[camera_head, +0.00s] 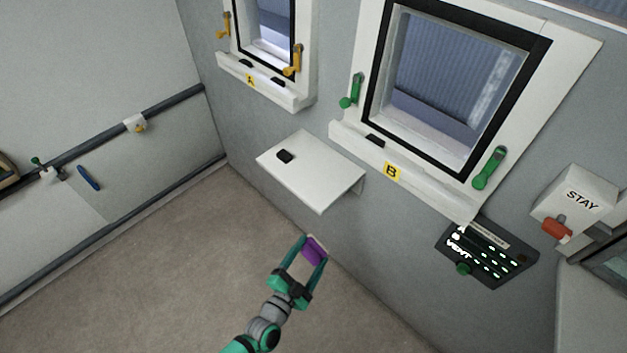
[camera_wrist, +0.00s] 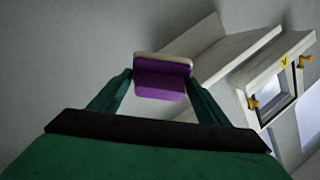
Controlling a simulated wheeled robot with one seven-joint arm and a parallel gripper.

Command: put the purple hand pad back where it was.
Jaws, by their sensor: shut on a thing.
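The purple hand pad (camera_head: 315,249) has a pale face and is held between the fingers of my gripper (camera_head: 312,252). In the wrist view the pad (camera_wrist: 161,80) sits between the two green fingertips, its pale side up in the picture and its purple side toward the camera. In the head view my gripper is in front of and below the white wall shelf (camera_head: 322,178), apart from it. The shelf (camera_wrist: 215,50) also shows behind the pad in the wrist view. No marked place for the pad can be made out.
A small black block (camera_head: 285,156) lies on the shelf's left part; the rest is bare. Window A (camera_head: 268,30) and window B (camera_head: 450,85) have ledges with handles above the shelf. A black vent panel (camera_head: 487,252) and the STAY box (camera_head: 575,205) are at right. The floor is clear.

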